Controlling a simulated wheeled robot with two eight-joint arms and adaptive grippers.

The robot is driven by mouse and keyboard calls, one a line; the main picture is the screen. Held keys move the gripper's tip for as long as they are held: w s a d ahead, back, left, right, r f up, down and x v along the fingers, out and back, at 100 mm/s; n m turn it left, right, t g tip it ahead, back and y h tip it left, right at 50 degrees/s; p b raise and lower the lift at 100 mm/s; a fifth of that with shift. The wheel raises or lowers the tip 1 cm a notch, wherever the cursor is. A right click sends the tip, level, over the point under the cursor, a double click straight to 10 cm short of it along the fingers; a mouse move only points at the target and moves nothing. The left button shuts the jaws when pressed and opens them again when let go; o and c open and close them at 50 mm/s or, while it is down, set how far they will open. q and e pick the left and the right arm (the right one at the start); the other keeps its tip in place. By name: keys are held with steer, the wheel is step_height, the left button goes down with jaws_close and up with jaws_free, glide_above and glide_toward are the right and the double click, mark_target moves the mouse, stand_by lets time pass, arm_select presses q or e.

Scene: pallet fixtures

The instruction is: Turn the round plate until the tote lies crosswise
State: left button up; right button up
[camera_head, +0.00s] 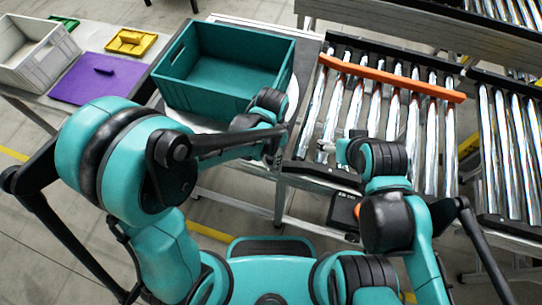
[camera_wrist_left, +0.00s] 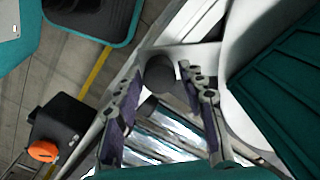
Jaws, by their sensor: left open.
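The teal tote (camera_head: 225,70) is empty and sits on the white round plate (camera_head: 293,97), its long sides running left to right, slightly skewed. My left gripper (camera_head: 274,155) is at the plate's near right edge, below the tote, partly hidden by its own wrist. In the left wrist view the left gripper (camera_wrist_left: 160,82) is open, with a dark round knob (camera_wrist_left: 159,73) between its fingertips. The knob stands by a white part beside the plate (camera_wrist_left: 236,110); whether the fingers touch it I cannot tell. My right gripper (camera_head: 325,148) hovers by the conveyor's near edge; its jaws are too small to judge.
A roller conveyor (camera_head: 402,125) with an orange bar (camera_head: 391,76) across it stands to the right of the plate. On the left, a table holds a grey bin (camera_head: 36,60), a purple panel (camera_head: 98,79) and a yellow piece (camera_head: 131,41).

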arm_select(q)
steer(key=shift+f, duration=0.6)
steer(key=shift+c, duration=0.4)
jaws_close()
steer(key=shift+a, duration=0.1)
